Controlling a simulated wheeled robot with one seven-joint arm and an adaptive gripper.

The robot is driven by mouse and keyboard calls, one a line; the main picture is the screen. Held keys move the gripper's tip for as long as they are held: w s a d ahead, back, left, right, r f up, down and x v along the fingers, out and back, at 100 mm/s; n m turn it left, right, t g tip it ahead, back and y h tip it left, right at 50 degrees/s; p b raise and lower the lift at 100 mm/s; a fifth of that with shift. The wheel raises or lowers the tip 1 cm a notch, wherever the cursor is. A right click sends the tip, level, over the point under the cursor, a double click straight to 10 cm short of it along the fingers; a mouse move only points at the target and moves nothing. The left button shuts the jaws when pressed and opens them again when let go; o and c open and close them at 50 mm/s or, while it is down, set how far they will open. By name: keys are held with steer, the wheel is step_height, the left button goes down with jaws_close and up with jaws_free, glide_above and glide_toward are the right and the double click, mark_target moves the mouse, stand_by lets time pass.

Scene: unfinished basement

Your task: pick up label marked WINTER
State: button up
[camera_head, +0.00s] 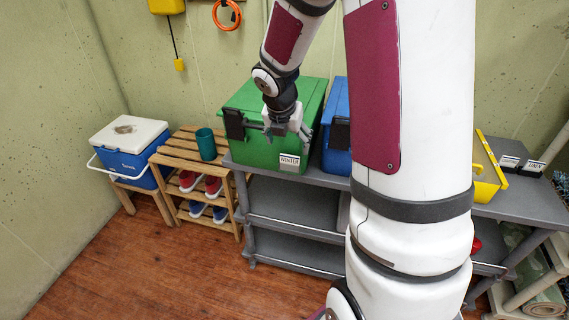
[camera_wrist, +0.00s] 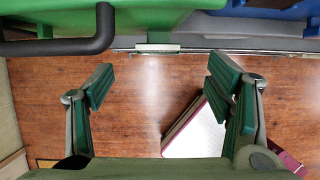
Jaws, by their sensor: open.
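The label marked WINTER (camera_head: 290,162) is a small white card with a dark lower edge, low on the front of the green bin (camera_head: 258,150). In the wrist view the label (camera_wrist: 157,47) shows edge-on as a thin pale strip under the green bin (camera_wrist: 140,18), at the top middle. My gripper (camera_head: 287,131) is in front of the bin, above the label in the head view.
The bin stands on a grey shelf (camera_head: 305,210), beside a blue bin (camera_head: 336,125). The green bin has a dark handle (camera_wrist: 75,40). A wooden rack (camera_head: 178,160) with a teal cup (camera_head: 206,144) and a cooler (camera_head: 130,150) are left. Floor in front is clear.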

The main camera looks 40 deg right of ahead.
mark_target(289, 156)
steer(key=b+x, duration=0.2)
steer(key=x, duration=0.6)
steer(key=shift+w+a, duration=0.1)
steer(key=shift+w, duration=0.05)
steer(key=shift+c, duration=0.5)
steer(key=c, duration=0.9)
